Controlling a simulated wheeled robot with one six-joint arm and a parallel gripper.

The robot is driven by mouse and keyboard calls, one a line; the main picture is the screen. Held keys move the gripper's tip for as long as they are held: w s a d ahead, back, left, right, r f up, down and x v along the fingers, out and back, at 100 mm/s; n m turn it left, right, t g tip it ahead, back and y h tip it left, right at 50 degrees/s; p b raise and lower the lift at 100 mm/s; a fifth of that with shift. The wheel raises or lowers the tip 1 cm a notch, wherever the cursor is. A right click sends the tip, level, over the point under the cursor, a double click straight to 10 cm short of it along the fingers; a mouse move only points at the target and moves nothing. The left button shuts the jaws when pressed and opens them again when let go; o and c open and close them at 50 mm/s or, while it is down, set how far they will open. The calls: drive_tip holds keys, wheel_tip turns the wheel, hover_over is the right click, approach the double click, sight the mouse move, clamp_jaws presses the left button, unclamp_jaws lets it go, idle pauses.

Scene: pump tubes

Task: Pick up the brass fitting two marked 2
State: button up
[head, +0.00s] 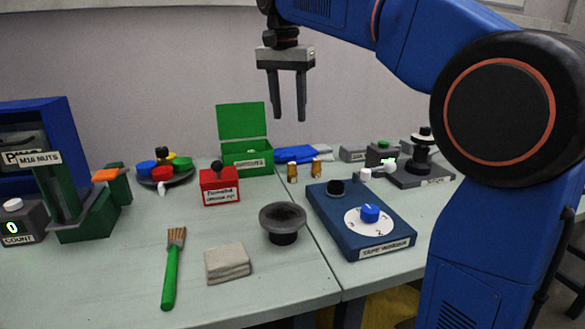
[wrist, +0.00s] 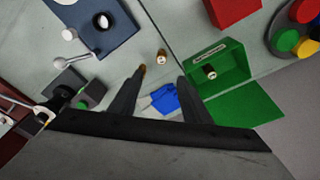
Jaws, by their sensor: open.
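Two small brass fittings stand on the table right of the green box in the head view, a left one (head: 292,171) and a right one (head: 316,167). In the wrist view one fitting (wrist: 161,57) shows clear of the fingers, and another (wrist: 141,69) is partly hidden by a fingertip. A third small brass-and-white piece (wrist: 209,71) is in the green box. I cannot read a 2 on any of them. My gripper (head: 288,116) is open and empty, pointing down high above the table; its fingers also show in the wrist view (wrist: 162,77).
A blue dial unit (head: 361,220) is in front, right. A red box (head: 220,186) and a dark round dish (head: 282,219) stand left. Bare table lies around the fittings.

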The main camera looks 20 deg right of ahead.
sight(292, 163)
drive_tip(key=f, duration=0.5)
drive_tip(key=w+d+f, duration=0.1)
drive_tip(key=f, duration=0.5)
drive_tip(key=w+f, duration=0.1)
drive_tip(key=f, duration=0.5)
drive_tip(key=shift+w+d, duration=0.15)
drive_tip(key=shift+d, duration=0.1)
clamp_jaws()
